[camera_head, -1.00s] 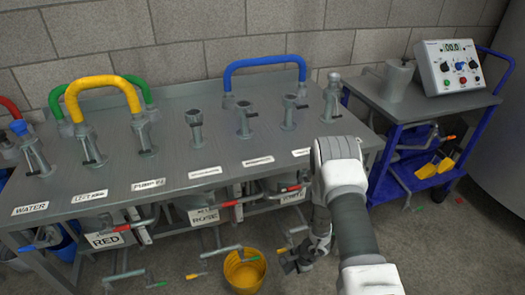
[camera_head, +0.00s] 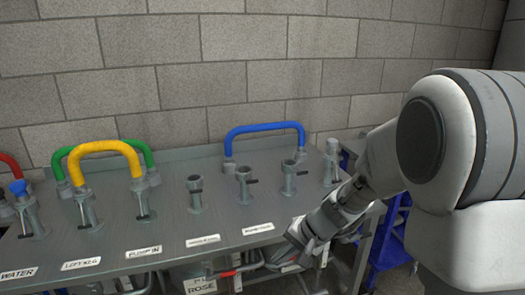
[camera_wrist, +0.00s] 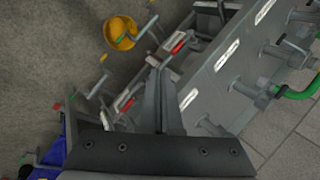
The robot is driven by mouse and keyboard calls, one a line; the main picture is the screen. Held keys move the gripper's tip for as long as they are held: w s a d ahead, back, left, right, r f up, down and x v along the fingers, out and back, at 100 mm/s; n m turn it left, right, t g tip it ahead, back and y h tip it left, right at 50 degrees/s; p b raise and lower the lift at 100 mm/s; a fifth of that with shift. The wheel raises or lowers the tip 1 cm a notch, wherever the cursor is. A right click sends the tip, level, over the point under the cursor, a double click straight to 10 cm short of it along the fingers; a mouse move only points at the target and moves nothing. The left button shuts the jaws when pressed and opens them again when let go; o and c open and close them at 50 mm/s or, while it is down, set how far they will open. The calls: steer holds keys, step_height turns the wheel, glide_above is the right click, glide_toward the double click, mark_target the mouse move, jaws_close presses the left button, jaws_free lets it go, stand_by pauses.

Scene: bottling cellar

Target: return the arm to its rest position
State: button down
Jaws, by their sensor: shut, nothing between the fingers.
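My arm comes in large from the right edge of the head view and bends down to my gripper (camera_head: 300,238) near the front right of the metal bench (camera_head: 220,222). In the wrist view my gripper (camera_wrist: 160,72) has its two fingers together at the bottom middle, with nothing between them. My arm hides the right end of the bench and most of the blue cart (camera_head: 391,240) behind it. I cannot tell from these views how far my gripper is from the bench front.
Yellow (camera_head: 104,147), green (camera_head: 142,150) and blue (camera_head: 264,128) hoses arch between pipe stubs on the bench. A block wall (camera_head: 245,60) stands behind. The wrist view shows a yellow bucket (camera_wrist: 118,34) on open floor and valves with red handles (camera_wrist: 180,42) along the bench front.

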steer(key=s+d+r+n+t+h, duration=0.1)
steer(key=s+d+r+n+h, duration=0.3)
steer(key=s+r, duration=0.5)
steer(key=s+d+r+n+t+h, duration=0.15)
steer(key=s+d+r, duration=0.45)
steer(key=s, duration=0.6)
step_height(320, 180, up, 16)
steer(key=p, duration=1.6)
steer(key=shift+a+r, duration=0.15)
steer(key=shift+r, duration=0.1)
steer(key=shift+a, duration=0.1)
